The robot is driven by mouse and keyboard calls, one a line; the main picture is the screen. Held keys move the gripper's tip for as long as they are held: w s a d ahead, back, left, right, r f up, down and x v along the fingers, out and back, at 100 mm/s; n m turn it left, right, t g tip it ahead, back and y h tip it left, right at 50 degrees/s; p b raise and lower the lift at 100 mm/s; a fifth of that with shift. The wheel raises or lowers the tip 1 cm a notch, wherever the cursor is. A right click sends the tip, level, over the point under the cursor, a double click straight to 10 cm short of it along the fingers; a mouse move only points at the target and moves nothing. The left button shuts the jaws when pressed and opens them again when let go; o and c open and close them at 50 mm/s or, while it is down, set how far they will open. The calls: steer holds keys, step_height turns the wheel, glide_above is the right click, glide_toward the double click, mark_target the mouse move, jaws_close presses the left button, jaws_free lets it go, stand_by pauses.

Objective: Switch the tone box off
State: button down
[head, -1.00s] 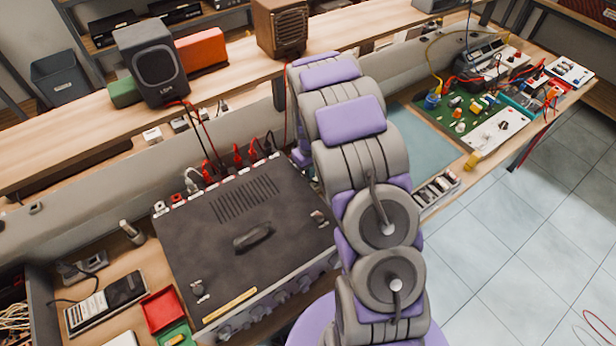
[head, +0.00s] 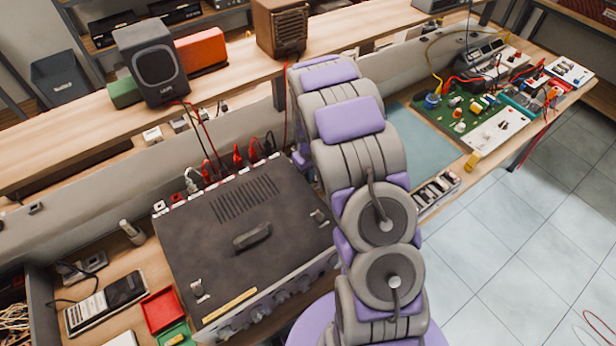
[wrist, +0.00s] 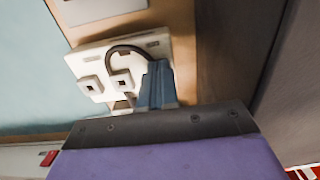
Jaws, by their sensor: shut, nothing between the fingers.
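A large dark box (head: 250,232) with a vented top, a handle and a row of front knobs sits on the bench in the head view, left of my arm. I cannot tell for certain whether it is the tone box; no label is readable. In the wrist view, a white plate (wrist: 105,65) with two square white buttons (wrist: 122,82) and a dark cable lies on the wood. My gripper (wrist: 157,85) shows as narrow blue-grey fingers, shut and empty, at the plate's right part. Contact with the plate cannot be told. The head view does not show my fingertips, hidden behind my arm.
Red and black cables (head: 240,155) stand at the dark box's back edge. A grey speaker (head: 152,62) and a brown speaker (head: 281,28) stand on the rear shelf. A blue mat (head: 432,140) and a green circuit board (head: 455,105) lie to the right. A dark surface (wrist: 262,45) is close right of my fingers.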

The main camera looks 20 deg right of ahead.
steer(key=shift+r+p, duration=1.15)
steer(key=shift+r, duration=2.3)
steer(key=shift+r, duration=0.1)
steer(key=s+a+r, duration=0.4)
steer(key=s+r, duration=0.4)
steer(key=r, duration=0.2)
steer(key=s+a+r, duration=0.2)
steer(key=s+r, duration=0.1)
steer(key=s, duration=0.6)
steer(key=s+a+r+m+g, duration=0.1)
steer(key=s+r, duration=0.3)
steer(key=s, duration=0.6)
steer(key=s+a+r+m, duration=0.1)
steer(key=s+a+r, duration=0.3)
steer(key=s, duration=0.6)
steer(key=shift+r+g, duration=0.15)
steer(key=shift+g, duration=0.25)
